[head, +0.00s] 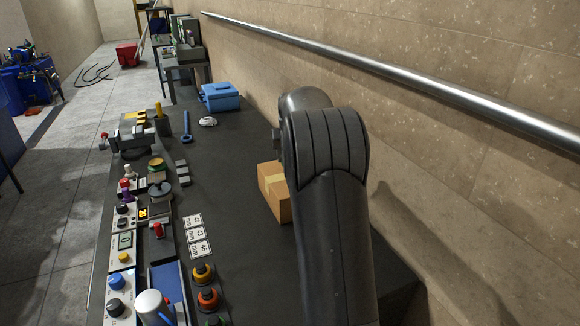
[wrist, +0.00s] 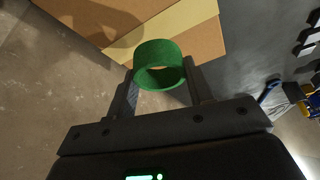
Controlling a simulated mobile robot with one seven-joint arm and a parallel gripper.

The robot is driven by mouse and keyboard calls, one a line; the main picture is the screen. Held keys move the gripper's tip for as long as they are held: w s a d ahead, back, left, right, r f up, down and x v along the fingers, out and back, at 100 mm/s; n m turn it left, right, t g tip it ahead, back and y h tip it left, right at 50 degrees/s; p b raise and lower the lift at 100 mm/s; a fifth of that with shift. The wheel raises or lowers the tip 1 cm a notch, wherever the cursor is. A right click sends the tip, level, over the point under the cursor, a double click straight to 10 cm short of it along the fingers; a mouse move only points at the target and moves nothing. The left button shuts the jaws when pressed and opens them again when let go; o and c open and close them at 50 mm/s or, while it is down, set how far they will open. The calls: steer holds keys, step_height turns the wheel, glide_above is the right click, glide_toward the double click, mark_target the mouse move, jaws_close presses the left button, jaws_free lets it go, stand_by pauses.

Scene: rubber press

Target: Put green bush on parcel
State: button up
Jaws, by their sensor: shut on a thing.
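The green bush (wrist: 158,52) is a short green ring in the wrist view. My gripper (wrist: 159,82) is shut on it, one finger on each side. The parcel (wrist: 196,38) is a brown cardboard box with a paler tape strip, behind and around the bush in that view. I cannot tell whether the bush touches the parcel. In the head view the parcel (head: 275,190) stands on the dark bench, partly hidden by my arm. My gripper and the bush are hidden behind my arm there.
Number cards (head: 198,236) lie on the bench left of the parcel, near orange and yellow bushes (head: 206,298). A blue toolbox (head: 220,97) stands farther back. The wall with a metal rail (head: 400,70) runs along the right. Bare bench lies between cards and parcel.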

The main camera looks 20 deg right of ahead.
steer(key=shift+f, duration=2)
steer(key=shift+f, duration=0.15)
steer(key=o, duration=1)
steer(key=shift+c, duration=0.2)
